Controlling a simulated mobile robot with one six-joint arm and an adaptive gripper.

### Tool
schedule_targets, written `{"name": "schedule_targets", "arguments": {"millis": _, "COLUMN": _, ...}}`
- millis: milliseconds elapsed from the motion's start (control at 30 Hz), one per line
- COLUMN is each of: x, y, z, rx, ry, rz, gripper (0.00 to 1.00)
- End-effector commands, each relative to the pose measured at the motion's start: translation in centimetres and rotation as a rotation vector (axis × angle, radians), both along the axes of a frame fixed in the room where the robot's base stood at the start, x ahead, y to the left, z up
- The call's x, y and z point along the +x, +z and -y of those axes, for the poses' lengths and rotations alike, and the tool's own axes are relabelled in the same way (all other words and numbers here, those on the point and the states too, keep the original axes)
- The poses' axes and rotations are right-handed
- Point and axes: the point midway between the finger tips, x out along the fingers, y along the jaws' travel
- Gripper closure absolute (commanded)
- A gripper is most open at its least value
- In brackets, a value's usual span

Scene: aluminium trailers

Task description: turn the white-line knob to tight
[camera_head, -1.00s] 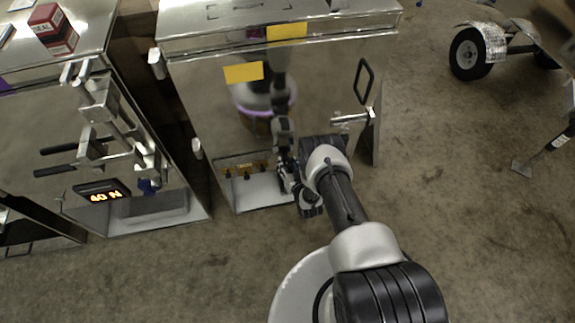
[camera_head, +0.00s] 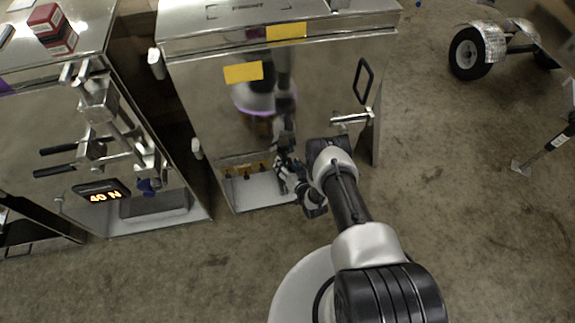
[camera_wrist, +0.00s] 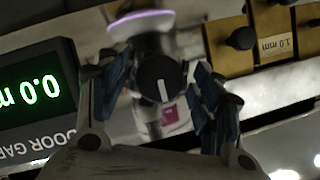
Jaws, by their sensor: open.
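In the wrist view, the round black knob (camera_wrist: 158,78) has one white line, running from its middle toward the bottom of the picture. My gripper (camera_wrist: 163,72) is open, with one blue-padded finger on each side of the knob. A gap shows on both sides of the knob; I cannot tell how deep the fingers reach along it. In the head view, my gripper (camera_head: 284,168) is at the low front of the middle metal cabinet (camera_head: 215,115); the white-line knob cannot be made out there.
A door gap display (camera_wrist: 35,88) reading 0.0 stands left of the knob. Brass blocks (camera_wrist: 230,48) with black knobs, one labelled 1.0 mm, sit at the right. Another cabinet with bars and a 40 N display (camera_head: 102,193) stands at left.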

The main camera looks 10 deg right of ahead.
Motion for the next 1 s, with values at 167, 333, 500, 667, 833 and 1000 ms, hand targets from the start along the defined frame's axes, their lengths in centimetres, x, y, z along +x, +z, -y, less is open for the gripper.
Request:
{"name": "schedule_targets", "arguments": {"millis": 167, "x": 0.0, "y": 0.0, "z": 0.0, "rx": 0.0, "ry": 0.0, "rz": 0.0, "gripper": 0.4}}
{"name": "schedule_targets", "arguments": {"millis": 333, "x": -1.1, "y": 0.4, "z": 0.3, "rx": 0.0, "ry": 0.0, "rz": -0.001, "gripper": 0.4}}
{"name": "schedule_targets", "arguments": {"millis": 500, "x": -4.0, "y": 1.5, "z": 0.9, "rx": 0.0, "ry": -0.004, "rz": -0.003, "gripper": 0.4}}
{"name": "schedule_targets", "arguments": {"millis": 667, "x": -7.3, "y": 2.7, "z": 1.4, "rx": 0.001, "ry": -0.004, "rz": -0.003, "gripper": 0.4}}
{"name": "schedule_targets", "arguments": {"millis": 833, "x": -9.8, "y": 3.6, "z": 1.9, "rx": 0.0, "ry": -0.002, "rz": -0.002, "gripper": 0.4}}
{"name": "schedule_targets", "arguments": {"millis": 1000, "x": -11.0, "y": 4.1, "z": 2.0, "rx": 0.001, "ry": -0.001, "rz": -0.001, "gripper": 0.4}}
